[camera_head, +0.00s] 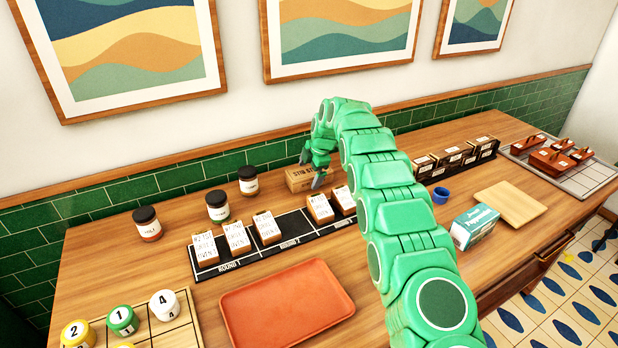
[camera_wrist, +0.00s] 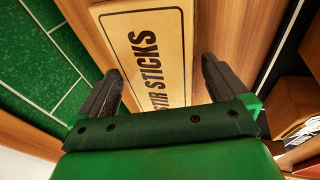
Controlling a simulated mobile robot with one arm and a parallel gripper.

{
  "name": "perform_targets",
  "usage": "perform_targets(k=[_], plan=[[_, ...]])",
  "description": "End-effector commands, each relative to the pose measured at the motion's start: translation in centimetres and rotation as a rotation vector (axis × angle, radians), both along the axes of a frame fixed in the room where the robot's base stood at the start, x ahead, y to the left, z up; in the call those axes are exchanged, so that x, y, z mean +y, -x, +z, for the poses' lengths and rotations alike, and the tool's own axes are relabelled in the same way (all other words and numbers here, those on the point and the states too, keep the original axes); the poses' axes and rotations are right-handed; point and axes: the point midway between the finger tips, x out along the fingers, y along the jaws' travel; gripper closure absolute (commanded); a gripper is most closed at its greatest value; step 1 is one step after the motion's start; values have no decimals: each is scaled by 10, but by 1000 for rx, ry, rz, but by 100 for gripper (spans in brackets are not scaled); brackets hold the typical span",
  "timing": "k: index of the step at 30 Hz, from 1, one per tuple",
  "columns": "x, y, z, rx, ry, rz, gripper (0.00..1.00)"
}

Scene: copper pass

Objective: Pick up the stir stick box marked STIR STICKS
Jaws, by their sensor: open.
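The stir stick box (camera_head: 298,179) is a tan carton against the back of the counter, partly hidden behind my green gripper in the head view. In the wrist view the box (camera_wrist: 150,50) shows its face printed STIR STICKS, lying between my two dark fingers. My gripper (camera_head: 318,171) is at the box, pointing down and open. In the wrist view my gripper (camera_wrist: 160,85) has one finger to each side of the box, with a gap visible on the right side. I cannot tell whether the left finger touches it.
A black ticket rack (camera_head: 285,241) with several cards stands in front of the box. Dark-lidded jars (camera_head: 248,181) stand to the left. An orange tray (camera_head: 287,309), a blue cup (camera_head: 440,195), a teal-and-white box (camera_head: 475,227) and a wooden board (camera_head: 511,203) are nearer. The tiled wall (camera_head: 179,176) is close behind.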

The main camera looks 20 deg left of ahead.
Motion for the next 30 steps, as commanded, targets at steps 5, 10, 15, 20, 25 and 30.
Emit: perform_targets(k=[5, 10, 15, 20, 25, 30], plan=[[0, 0, 0, -1, -1, 0, 0], [0, 0, 0, 0, 0, -1, 26], [-1, -1, 0, -1, 0, -1, 46], [-1, 0, 0, 0, 1, -1, 46], [-1, -1, 5, -2, 0, -3, 59], [-1, -1, 17, -3, -1, -3, 59]])
